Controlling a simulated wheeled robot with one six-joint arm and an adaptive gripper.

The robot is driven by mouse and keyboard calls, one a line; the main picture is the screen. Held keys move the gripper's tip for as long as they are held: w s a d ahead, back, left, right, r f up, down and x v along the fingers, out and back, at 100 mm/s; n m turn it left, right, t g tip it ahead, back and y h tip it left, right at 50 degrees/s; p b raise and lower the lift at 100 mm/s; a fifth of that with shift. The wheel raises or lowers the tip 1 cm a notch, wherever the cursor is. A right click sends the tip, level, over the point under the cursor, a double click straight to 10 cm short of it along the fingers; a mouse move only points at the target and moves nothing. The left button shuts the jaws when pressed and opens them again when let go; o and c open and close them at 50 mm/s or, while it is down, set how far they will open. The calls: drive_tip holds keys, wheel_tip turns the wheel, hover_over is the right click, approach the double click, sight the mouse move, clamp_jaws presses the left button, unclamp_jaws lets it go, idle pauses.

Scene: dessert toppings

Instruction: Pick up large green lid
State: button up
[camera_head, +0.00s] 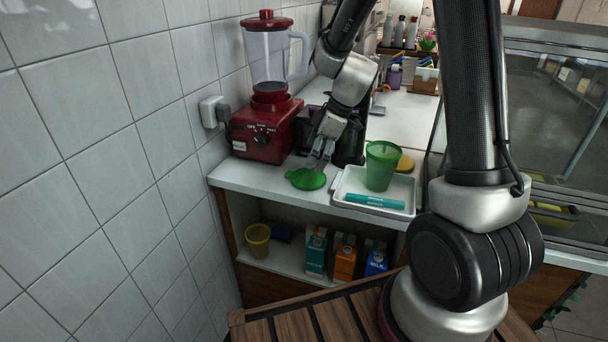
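The green lid (305,181) lies on the white counter (240,178), near its front edge and in front of the red blender. My gripper (319,161) reaches down from behind, with its fingertips just above or at the lid's back right edge. I cannot tell whether the fingers touch the lid or how far apart they are. A green cup (381,168) stands to the right in a white tray (342,187).
The red blender (262,138) stands behind the lid, by the tiled wall (110,120). A teal marker-like item (375,201) lies in the tray. A yellow round piece (405,163) is beside the cup. Cartons (345,258) and a yellow cup (257,240) stand on the shelf below.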

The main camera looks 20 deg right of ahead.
sight(306, 177)
drive_tip(key=x, duration=0.5)
drive_tip(key=shift+s+f, duration=0.2)
drive_tip(key=shift+f, duration=0.25)
drive_tip(key=shift+c, duration=0.2)
drive_tip(key=c, duration=0.5)
